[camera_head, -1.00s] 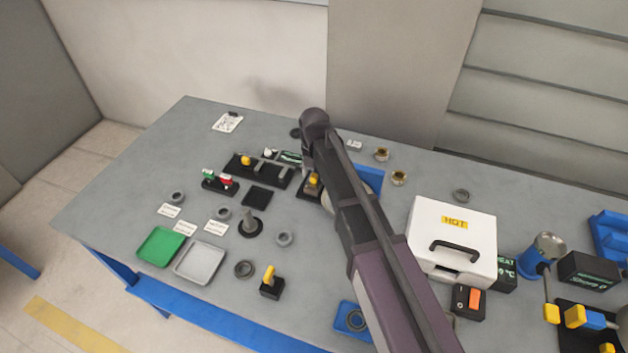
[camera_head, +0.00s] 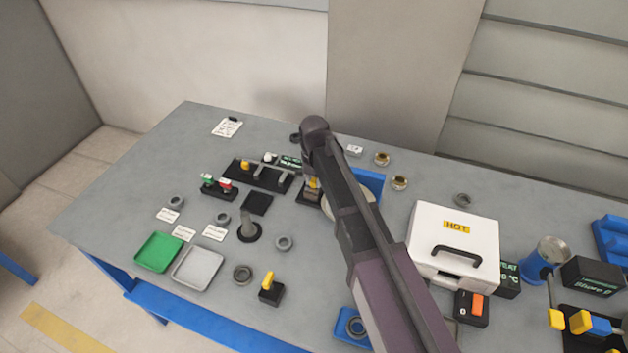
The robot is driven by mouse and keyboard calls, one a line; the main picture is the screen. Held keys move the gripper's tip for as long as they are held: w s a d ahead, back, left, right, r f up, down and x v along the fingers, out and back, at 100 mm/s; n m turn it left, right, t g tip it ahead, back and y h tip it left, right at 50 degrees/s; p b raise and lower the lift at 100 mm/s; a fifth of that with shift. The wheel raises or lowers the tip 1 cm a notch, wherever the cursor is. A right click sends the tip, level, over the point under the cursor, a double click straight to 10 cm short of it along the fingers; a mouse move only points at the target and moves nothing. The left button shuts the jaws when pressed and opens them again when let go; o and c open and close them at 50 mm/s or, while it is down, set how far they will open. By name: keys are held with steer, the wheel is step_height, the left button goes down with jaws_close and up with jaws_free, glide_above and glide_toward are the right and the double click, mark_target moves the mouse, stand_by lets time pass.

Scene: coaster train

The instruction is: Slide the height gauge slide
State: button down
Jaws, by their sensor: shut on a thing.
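A small upright fixture with a yellow handle (camera_head: 313,184) on a black base stands mid-table; it looks like the height gauge slide. My gripper (camera_head: 309,173) hangs below the wrist at the end of my arm, right at this yellow handle, and is shut on it. My wrist and forearm cover much of the gripper and the fixture's right side, so the fingers barely show.
A black fixture with rails and a yellow knob (camera_head: 245,165) lies close on the left. A round pale disc and a blue block (camera_head: 371,181) are partly behind my arm. A white HOT box (camera_head: 425,225) stands right.

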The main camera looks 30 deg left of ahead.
mark_target(314, 180)
steer(key=shift+r+p, duration=1.95)
steer(key=shift+w, duration=0.1)
steer(key=c, duration=0.5)
jaws_free()
steer(key=shift+f, duration=0.25)
